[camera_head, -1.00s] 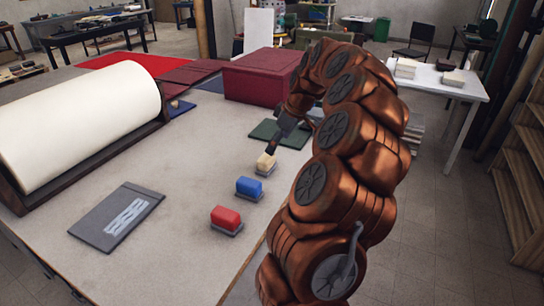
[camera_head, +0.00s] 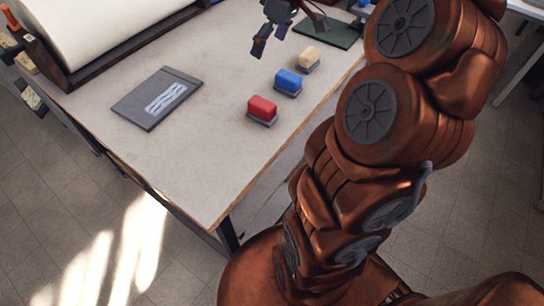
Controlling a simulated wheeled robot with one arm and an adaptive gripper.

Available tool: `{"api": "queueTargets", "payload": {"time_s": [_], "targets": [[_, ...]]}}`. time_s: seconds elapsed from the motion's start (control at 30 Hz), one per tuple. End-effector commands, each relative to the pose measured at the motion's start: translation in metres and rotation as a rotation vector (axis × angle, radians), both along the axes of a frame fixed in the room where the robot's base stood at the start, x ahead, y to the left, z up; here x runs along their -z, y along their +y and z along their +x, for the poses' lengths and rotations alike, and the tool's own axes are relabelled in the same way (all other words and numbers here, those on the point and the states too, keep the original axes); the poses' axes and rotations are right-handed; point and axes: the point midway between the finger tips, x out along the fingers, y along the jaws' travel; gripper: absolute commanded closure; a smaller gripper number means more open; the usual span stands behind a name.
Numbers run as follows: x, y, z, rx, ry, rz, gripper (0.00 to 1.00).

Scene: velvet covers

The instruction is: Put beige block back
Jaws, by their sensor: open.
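The beige block (camera_head: 309,55) sits on a small grey base (camera_head: 308,69) near the right edge of the work table. It is the farthest of a row of three blocks. The blue block (camera_head: 289,79) and the red block (camera_head: 262,106) are nearer, each on a grey base. My gripper (camera_head: 269,42) is above the table, left of the beige block and apart from it. Its dark fingers are spread and nothing shows between them. Its exact height is hard to tell.
A large white roll (camera_head: 100,30) in a dark cradle takes the far left of the table (camera_head: 190,150). A grey board (camera_head: 157,97) with pale streaks lies left of the blocks. A green mat (camera_head: 340,36) lies behind the beige block. The table's front is clear.

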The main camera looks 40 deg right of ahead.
Motion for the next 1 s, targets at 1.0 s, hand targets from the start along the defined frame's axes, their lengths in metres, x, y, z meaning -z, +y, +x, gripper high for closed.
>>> {"api": "queueTargets", "payload": {"time_s": [1.0], "targets": [[0.098, 0.195, -0.265, 0.357, 0.437, -0.181, 0.03]]}}
